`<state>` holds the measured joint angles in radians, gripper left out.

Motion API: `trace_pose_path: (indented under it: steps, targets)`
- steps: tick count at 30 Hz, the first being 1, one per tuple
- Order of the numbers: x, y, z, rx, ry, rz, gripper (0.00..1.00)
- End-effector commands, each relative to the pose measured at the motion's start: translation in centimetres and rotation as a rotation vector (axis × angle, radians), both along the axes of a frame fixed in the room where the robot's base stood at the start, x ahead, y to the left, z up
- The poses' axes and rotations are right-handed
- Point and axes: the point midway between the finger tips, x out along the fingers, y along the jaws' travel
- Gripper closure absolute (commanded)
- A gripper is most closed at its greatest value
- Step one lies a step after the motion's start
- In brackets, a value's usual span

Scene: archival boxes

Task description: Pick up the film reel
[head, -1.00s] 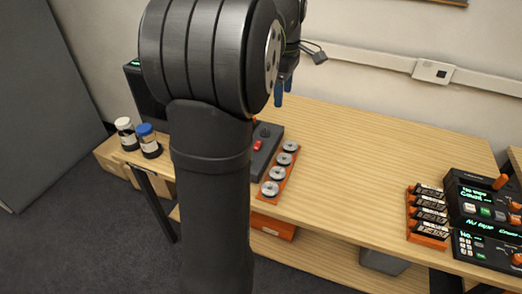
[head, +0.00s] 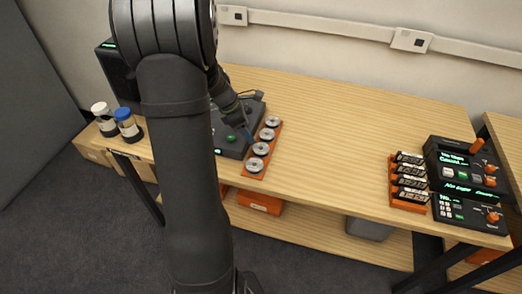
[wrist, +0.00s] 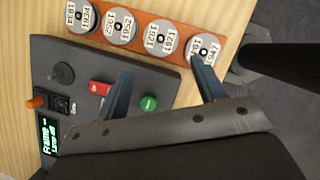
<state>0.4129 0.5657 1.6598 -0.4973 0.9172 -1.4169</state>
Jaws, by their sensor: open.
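Several silver film reels with white number labels sit in a row on an orange rack (head: 249,172). In the wrist view the labels look like 1934 on one reel (wrist: 82,16), 1952 on another (wrist: 120,27), 1921 on a third (wrist: 160,38) and 1947 on the end one (wrist: 205,49). My gripper (wrist: 161,70) is open and empty, with two blue fingers apart. The right fingertip overlaps the edge of the 1947 reel in view; I cannot tell if it touches. In the head view my gripper (head: 247,131) is beside the rack.
A dark console (wrist: 65,65) with red and green buttons stands beside the rack, below my fingers. Two capped jars (head: 127,127) stand at the table's left. A rack of black labelled items (head: 409,180) and control boxes (head: 462,180) are at right. The middle tabletop is clear.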

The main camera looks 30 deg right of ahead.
Motion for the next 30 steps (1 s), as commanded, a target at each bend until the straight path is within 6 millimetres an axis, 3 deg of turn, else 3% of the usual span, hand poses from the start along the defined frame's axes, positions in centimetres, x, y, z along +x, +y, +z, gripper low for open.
trace_pose_path:
  steps: [6, 14, 24, 30]
  targets:
    - [-0.4, -1.5, -3.6, 0.0, 0.001, -0.002, 0.36]
    - [-0.6, -2.0, -4.9, 0.001, 0.0, -0.002, 0.36]
    - [-1.3, -3.7, -8.9, 0.001, 0.001, -0.002, 0.36]
    - [-1.3, -3.9, -9.1, 0.001, -0.002, -0.001, 0.36]
